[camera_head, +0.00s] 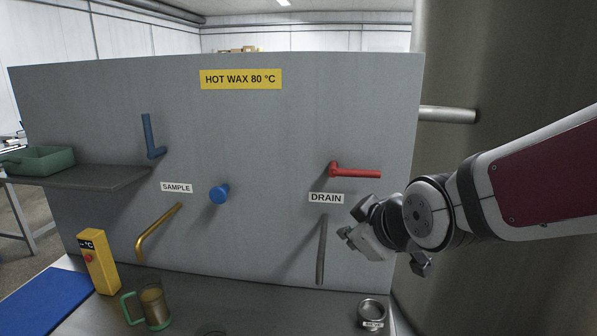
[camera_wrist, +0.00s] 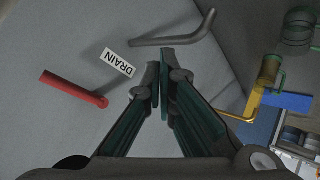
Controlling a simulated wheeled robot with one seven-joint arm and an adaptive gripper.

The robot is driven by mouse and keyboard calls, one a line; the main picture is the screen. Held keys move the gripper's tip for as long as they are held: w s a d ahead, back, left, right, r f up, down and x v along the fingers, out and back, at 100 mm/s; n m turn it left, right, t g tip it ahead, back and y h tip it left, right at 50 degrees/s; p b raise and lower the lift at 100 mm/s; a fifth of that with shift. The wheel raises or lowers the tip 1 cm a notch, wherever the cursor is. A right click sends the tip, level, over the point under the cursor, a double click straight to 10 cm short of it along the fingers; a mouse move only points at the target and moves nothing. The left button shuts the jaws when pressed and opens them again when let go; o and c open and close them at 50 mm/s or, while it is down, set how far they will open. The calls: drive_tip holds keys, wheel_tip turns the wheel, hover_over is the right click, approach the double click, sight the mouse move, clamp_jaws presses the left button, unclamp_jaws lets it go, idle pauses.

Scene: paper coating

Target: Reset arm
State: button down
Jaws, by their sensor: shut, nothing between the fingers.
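My arm comes in from the right in the head view, with my gripper (camera_head: 362,232) in front of the grey panel, just right of the DRAIN label (camera_head: 326,198). In the wrist view my gripper (camera_wrist: 161,75) is shut with its fingertips together and nothing between them. The red drain handle (camera_head: 355,172) points right, above the gripper. It also shows at the left of the wrist view (camera_wrist: 73,88). The grey drain pipe (camera_head: 321,250) hangs below the label, left of my gripper. My gripper looks apart from the handle; its distance to the panel is hard to judge.
The panel (camera_head: 260,130) also carries a blue lever (camera_head: 150,138), a blue knob (camera_head: 219,193) and a brass sample pipe (camera_head: 155,233). Below stand a yellow thermometer box (camera_head: 100,263), a green-handled mug (camera_head: 154,308) and a small metal cup (camera_head: 371,312). A large tank (camera_head: 500,70) is at right.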

drive_tip(key=s+d+m+g+h, duration=0.1)
drive_tip(key=s+d+m, duration=0.4)
drive_tip(key=s, duration=0.6)
drive_tip(key=s+d+m+g+h, duration=0.1)
drive_tip(key=s+d+m+g, duration=0.3)
drive_tip(key=s, duration=0.8)
drive_tip(key=shift+s+d+m+g+h, duration=0.25)
drive_tip(key=shift+d+m+g+h, duration=0.05)
drive_tip(key=shift+d+m, duration=0.15)
